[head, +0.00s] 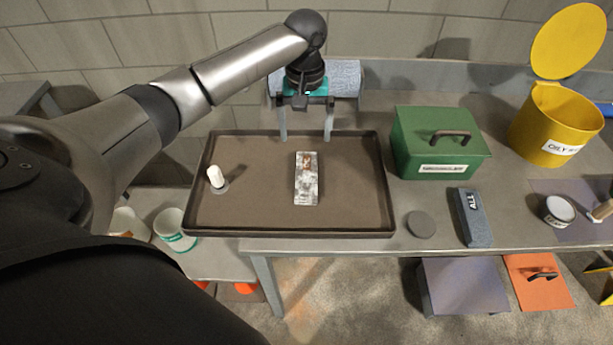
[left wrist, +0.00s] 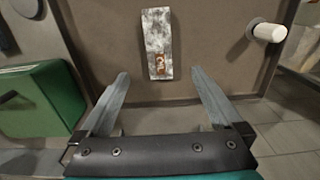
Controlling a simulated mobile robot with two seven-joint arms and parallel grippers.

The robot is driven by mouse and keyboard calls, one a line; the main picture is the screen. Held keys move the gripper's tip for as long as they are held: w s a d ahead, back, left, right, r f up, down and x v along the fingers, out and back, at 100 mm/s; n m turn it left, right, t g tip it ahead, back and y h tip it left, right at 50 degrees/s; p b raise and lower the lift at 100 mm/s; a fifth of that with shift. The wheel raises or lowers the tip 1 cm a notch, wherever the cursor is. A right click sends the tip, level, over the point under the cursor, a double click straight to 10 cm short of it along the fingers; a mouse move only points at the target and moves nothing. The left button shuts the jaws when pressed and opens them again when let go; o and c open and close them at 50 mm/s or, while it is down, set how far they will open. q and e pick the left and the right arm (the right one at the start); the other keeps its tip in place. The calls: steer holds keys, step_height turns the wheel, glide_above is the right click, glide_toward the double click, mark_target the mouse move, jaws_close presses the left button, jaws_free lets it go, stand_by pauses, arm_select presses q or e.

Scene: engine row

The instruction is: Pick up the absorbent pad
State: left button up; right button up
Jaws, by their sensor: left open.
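A flat, mottled grey-and-white oblong piece (head: 306,190) with a rusty orange patch lies in the dark-rimmed tray (head: 250,212). It looks like the absorbent pad, though I cannot be sure. It also shows in the left wrist view (left wrist: 157,32), ahead of the fingertips. My left gripper (head: 305,138) is open and empty, with its fingers pointing down over the tray's back edge. In the left wrist view, its two fingers (left wrist: 161,74) stand wide apart, with the piece beyond the gap between them. My right gripper is not in view.
A white cylinder (head: 215,177) stands in the tray, left of the piece. A green box (head: 437,150) stands right of the tray.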

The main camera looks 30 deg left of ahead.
arm_select(q)
steer(key=b, duration=0.2)
glide_above(306, 173)
step_height(306, 173, down, 8)
steer(key=shift+f, duration=0.1)
step_height(306, 173, down, 5)
steer(key=shift+f+b, duration=0.1)
steer(key=shift+b, duration=0.35)
steer(key=c, duration=1.5)
step_height(306, 173, up, 20)
steer(key=p, duration=0.4)
